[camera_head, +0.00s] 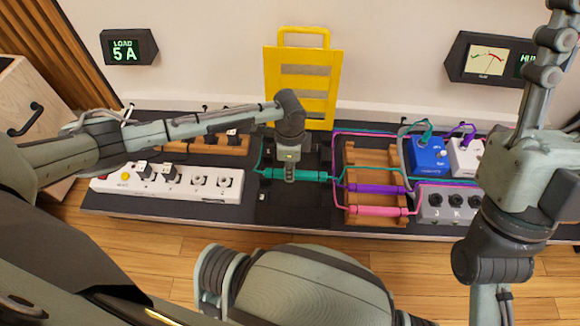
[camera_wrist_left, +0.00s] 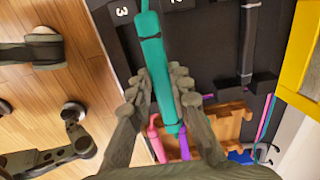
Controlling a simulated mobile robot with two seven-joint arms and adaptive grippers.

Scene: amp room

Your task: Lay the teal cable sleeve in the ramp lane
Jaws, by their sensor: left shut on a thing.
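The teal cable sleeve (camera_head: 308,174) is a short, thick tube on a thin teal cable, lying roughly left to right in the head view. My left gripper (camera_head: 290,174) is shut on it from above; in the left wrist view the two fingers sit on either side of the sleeve (camera_wrist_left: 155,70). Below it is a black ramp base (camera_head: 290,205) with lanes; white numerals 3 and 2 show at its edge in the wrist view. Whether the sleeve touches a lane, I cannot tell. The gripper hides part of the ramp. My right arm shows at the right, its gripper out of view.
A wooden rack (camera_head: 365,160) to the right holds a purple sleeve (camera_head: 376,189) and a pink sleeve (camera_head: 378,210). A white power strip (camera_head: 205,183) lies left. A yellow slotted panel (camera_head: 336,100) stands behind. Blue (camera_head: 428,156) and white pedals stand right, with cables nearby.

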